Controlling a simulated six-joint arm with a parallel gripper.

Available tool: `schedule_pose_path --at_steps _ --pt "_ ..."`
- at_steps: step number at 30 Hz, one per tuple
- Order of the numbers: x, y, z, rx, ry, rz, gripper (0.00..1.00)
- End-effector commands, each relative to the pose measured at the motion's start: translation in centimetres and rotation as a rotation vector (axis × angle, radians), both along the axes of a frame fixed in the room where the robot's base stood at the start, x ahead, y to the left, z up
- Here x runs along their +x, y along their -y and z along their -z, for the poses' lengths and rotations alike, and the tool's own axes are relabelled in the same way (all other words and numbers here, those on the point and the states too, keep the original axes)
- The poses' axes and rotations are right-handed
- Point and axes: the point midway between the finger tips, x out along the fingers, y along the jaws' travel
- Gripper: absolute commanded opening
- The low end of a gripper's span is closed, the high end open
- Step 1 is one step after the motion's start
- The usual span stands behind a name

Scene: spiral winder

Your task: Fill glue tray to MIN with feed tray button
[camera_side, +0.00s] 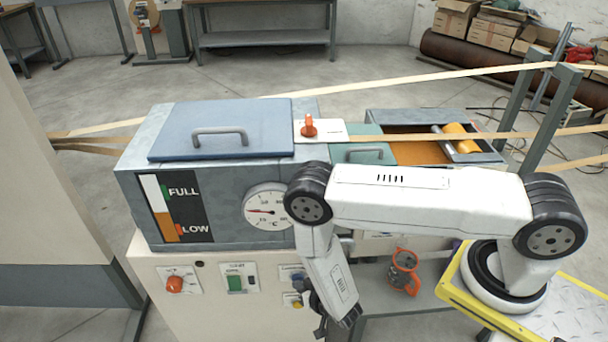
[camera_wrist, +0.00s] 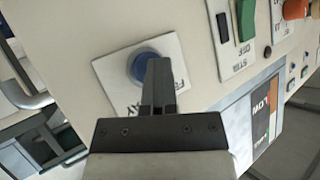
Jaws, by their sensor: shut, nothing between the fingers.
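The glue tray (camera_side: 488,157) sits at the right of the grey machine, with brown-orange glue and a yellow roller in it. No MIN mark can be made out. In the wrist view a blue round button (camera_wrist: 143,66) sits on a white plate whose label is partly hidden, ending in "AY". My gripper (camera_wrist: 159,62) is shut and empty, its fingertips overlapping the button's right side; contact cannot be told. In the side view my gripper (camera_side: 322,326) hangs before the front panel, its tips unclear.
The tank gauge (camera_side: 160,207) shows orange just above LOW. A dial (camera_side: 266,207), a green switch (camera_side: 235,283) and an orange knob (camera_side: 175,284) are on the machine.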

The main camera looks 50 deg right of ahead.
Motion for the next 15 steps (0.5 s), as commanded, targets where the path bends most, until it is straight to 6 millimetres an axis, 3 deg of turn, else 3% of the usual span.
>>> schedule_pose_path --at_steps 15 --pt "-1.0 -1.0 0.0 0.000 0.000 -0.001 0.00"
